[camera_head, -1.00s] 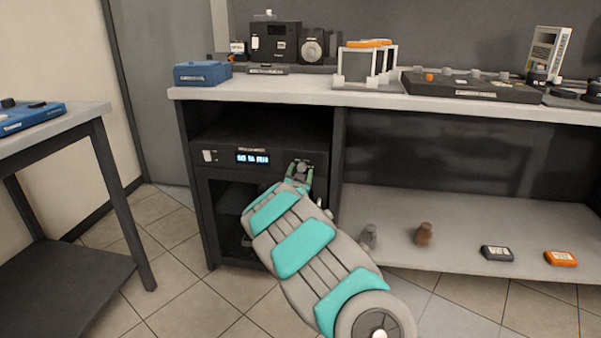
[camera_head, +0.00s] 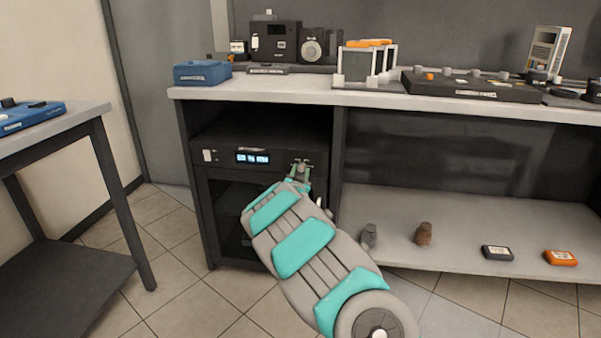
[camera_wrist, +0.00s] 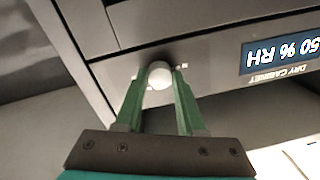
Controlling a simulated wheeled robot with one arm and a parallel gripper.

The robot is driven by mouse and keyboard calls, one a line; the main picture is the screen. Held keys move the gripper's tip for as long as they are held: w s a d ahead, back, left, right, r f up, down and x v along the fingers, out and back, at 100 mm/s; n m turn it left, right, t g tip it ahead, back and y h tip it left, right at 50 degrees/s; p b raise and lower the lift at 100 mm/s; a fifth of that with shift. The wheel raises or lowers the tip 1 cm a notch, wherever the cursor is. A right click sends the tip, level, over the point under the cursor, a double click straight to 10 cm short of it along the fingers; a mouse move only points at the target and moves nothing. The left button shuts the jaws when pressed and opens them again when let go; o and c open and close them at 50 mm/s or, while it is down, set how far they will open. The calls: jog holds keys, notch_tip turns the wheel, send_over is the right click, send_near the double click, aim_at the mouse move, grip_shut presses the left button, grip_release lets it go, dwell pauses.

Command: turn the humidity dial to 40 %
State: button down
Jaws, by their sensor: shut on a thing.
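The humidity dial is a small pale round knob (camera_wrist: 160,76) on the dark front panel of the dry cabinet (camera_head: 226,145). In the head view the knob (camera_head: 301,167) is partly covered by my fingers. My gripper (camera_wrist: 160,84) is shut on the knob, one green finger on each side. The cabinet's lit display (camera_wrist: 283,53) is upside down in the wrist view and appears to read 50 % RH. In the head view the display (camera_head: 253,157) is too small to read surely.
A white switch (camera_head: 209,156) sits left of the display. The bench top (camera_head: 300,91) overhangs the cabinet and carries several devices. The lower shelf (camera_head: 390,207) at right holds several small items. A side table (camera_head: 60,133) stands at left.

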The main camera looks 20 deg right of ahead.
jog(key=shift+f+n, duration=0.1)
jog(key=shift+n, duration=0.9)
jog(key=n+p, duration=0.1)
jog(key=n, duration=0.3)
jog(key=shift+r+p, duration=0.2)
jog(key=shift+p, duration=0.15)
jog(key=n+p, duration=0.2)
jog(key=n, duration=0.3)
jog(key=shift+g, duration=0.3)
jog(key=shift+n, duration=0.4)
jog(key=c, duration=0.5)
grip_release()
